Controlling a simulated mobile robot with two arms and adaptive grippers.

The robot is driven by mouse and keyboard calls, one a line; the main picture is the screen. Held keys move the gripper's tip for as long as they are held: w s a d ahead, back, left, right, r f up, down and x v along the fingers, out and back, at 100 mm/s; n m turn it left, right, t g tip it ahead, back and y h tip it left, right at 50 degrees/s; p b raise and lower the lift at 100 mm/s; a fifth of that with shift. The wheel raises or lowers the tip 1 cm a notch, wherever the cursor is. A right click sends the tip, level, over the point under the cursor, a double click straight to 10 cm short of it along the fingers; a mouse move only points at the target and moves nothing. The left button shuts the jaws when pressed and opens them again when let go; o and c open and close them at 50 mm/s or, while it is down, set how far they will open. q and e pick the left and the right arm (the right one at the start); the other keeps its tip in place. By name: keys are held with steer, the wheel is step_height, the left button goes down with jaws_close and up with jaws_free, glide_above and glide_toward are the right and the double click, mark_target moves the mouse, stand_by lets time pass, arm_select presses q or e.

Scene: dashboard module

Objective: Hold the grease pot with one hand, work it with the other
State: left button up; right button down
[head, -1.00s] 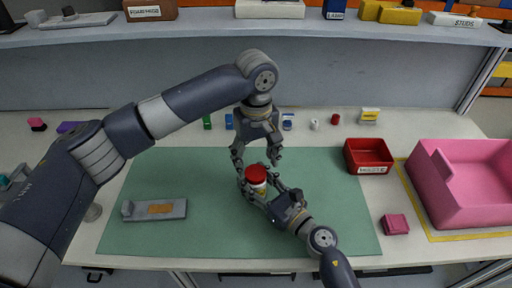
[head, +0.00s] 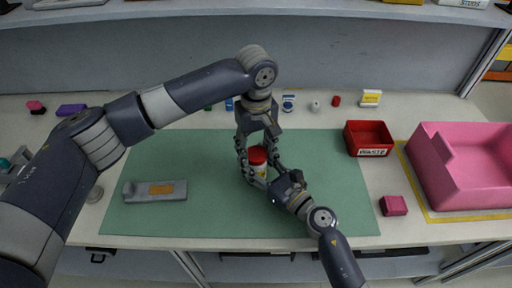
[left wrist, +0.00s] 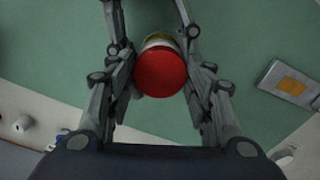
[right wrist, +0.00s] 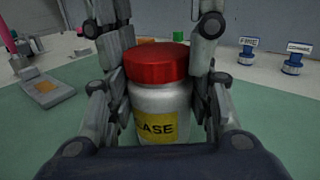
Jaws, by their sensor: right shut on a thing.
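The grease pot is a white jar (right wrist: 160,105) with a yellow label and a red lid (head: 257,155). It stands upright on the green mat (head: 210,220). My right gripper (right wrist: 164,70) is shut on the jar body from the front right, a finger on each side. My left gripper (head: 259,148) points down from above, its fingers on either side of the red lid. In the left wrist view the lid (left wrist: 160,73) sits between the spread fingers, which look open; whether they touch it is hard to tell.
A grey plate with an orange patch (head: 155,190) lies on the mat's left. A red bin (head: 369,137), a pink crate (head: 455,202) and a crimson block (head: 394,205) stand at the right. Several small items line the back. The mat's front left is clear.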

arm_select(q)
steer(key=shift+o, duration=0.7)
steer(key=shift+r, duration=2.25)
steer(key=shift+c, duration=0.2)
steer(key=shift+r, duration=1.75)
steer(key=shift+f, duration=4.05)
